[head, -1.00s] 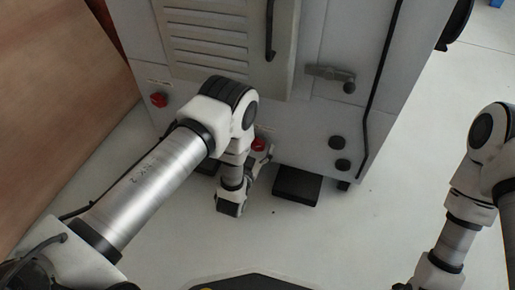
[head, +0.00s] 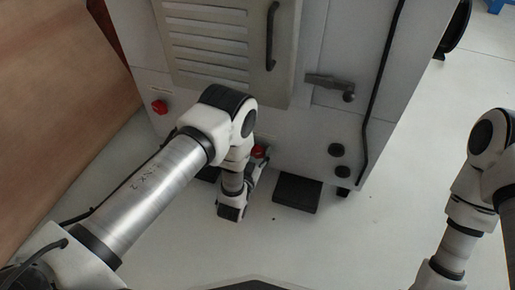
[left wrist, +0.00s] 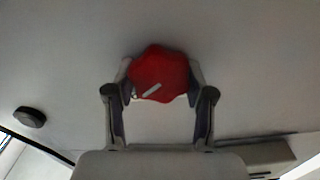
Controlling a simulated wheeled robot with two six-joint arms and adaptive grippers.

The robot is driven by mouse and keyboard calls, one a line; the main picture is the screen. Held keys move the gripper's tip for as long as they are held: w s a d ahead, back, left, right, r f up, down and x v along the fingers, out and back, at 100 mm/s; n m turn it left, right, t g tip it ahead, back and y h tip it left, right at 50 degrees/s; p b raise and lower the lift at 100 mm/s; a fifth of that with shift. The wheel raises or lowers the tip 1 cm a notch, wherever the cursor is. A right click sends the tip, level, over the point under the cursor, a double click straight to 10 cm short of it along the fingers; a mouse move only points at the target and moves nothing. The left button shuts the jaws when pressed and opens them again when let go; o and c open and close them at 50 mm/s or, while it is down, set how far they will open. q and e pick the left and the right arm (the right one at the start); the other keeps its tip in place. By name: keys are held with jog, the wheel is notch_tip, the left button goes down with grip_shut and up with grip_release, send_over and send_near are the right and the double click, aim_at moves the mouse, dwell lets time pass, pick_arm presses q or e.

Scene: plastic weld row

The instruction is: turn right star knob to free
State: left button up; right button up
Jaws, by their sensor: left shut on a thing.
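The right star knob is red with a white mark on its face. In the left wrist view the knob (left wrist: 160,74) sits between the fingers of my left gripper (left wrist: 160,90), which is shut on it. The white mark slants up to the right. In the head view the knob (head: 259,151) shows only in part beside my left gripper (head: 256,160), low on the front of the grey machine (head: 300,125). A second red knob (head: 159,107) is to the left on the same panel, with nothing touching it. My right arm shows at the right edge; its gripper is out of view.
A louvred door (head: 215,50) with a dark vertical handle (head: 271,35) is above. A latch lever (head: 331,84) and two black round knobs (head: 338,158) are to the right. A black foot block (head: 297,193) is on the floor. A brown panel (head: 60,90) stands at left.

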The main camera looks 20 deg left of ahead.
pick_arm(q)
jog(key=n+p, duration=0.3)
jog(key=p, duration=0.1)
jog(key=shift+a+r+n, duration=0.1)
jog(key=shift+r+n, duration=0.15)
jog(key=shift+n, duration=0.15)
jog(key=n+p, duration=0.2)
jog(key=shift+a+n, duration=0.1)
jog(key=shift+n, duration=0.2)
jog(key=n+p, duration=0.2)
jog(key=n, duration=0.1)
jog(key=shift+f+n, duration=0.15)
jog(key=shift+n, duration=0.25)
jog(key=n+p, duration=0.1)
jog(key=n, duration=0.1)
jog(key=shift+a+f+n+p, duration=0.1)
jog(key=shift+a+n+p, duration=0.05)
jog(key=shift+n+p, duration=0.25)
jog(key=n+p, duration=0.1)
jog(key=n, duration=0.2)
jog(key=shift+f+n, duration=0.1)
jog(key=shift+n, duration=0.2)
jog(key=n+p, duration=0.1)
jog(key=n, duration=0.2)
jog(key=shift+f, duration=0.15)
jog(key=shift+f+n+p, duration=0.15)
jog(key=shift+n+p, duration=0.4)
jog(key=shift+n, duration=1.15)
